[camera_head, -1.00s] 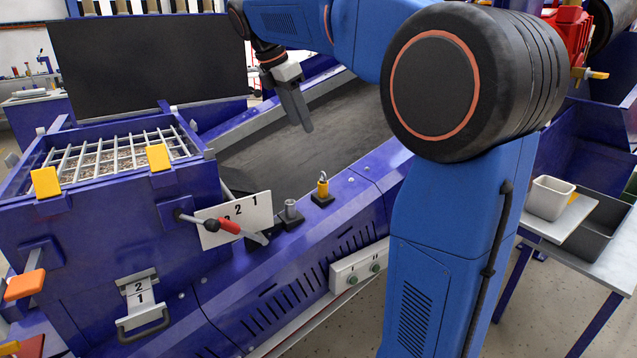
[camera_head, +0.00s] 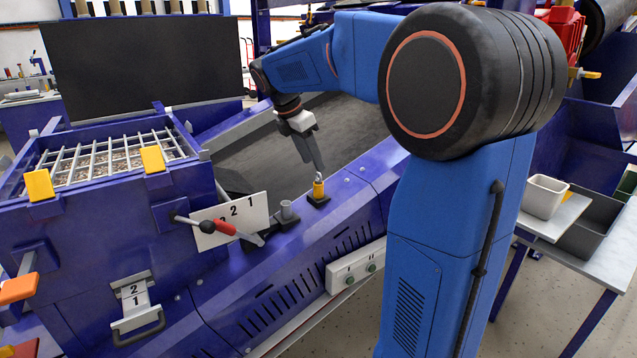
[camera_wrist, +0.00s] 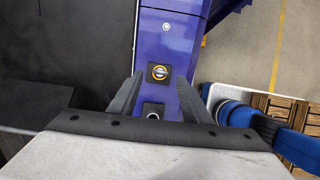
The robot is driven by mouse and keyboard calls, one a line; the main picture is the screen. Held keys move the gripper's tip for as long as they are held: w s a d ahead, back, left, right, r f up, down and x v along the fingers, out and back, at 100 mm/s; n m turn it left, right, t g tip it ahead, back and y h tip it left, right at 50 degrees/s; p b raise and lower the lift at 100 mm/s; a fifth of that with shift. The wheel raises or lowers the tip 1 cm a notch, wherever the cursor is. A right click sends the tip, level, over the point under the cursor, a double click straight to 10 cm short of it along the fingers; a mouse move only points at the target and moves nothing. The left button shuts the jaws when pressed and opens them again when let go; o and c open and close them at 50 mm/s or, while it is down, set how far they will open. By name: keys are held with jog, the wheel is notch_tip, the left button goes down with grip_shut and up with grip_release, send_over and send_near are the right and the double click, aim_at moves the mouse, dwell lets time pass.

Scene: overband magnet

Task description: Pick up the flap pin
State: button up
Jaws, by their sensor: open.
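The flap pin (camera_head: 318,188) is a small yellow pin with a metal ring on top, standing in a black square socket on the blue conveyor side rail. It also shows from above in the wrist view (camera_wrist: 159,72). My gripper (camera_head: 318,170) is just above the pin, fingers pointing down. In the wrist view, my gripper (camera_wrist: 158,85) is open and empty, with its two dark fingers apart and the pin a little beyond the fingertips, between their lines. The fingertips partly overlap the pin's top in the head view, so contact cannot be told there.
A grey empty socket (camera_head: 286,211) sits left of the pin. A red-handled lever (camera_head: 218,228) and a numbered white plate (camera_head: 240,212) stand further left. A grated blue hopper (camera_head: 105,170) is at the left. The dark belt (camera_head: 265,150) lies behind the rail.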

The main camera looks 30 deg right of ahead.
jog(key=shift+x, duration=2.25)
jog(key=shift+s, duration=0.1)
grip_shut()
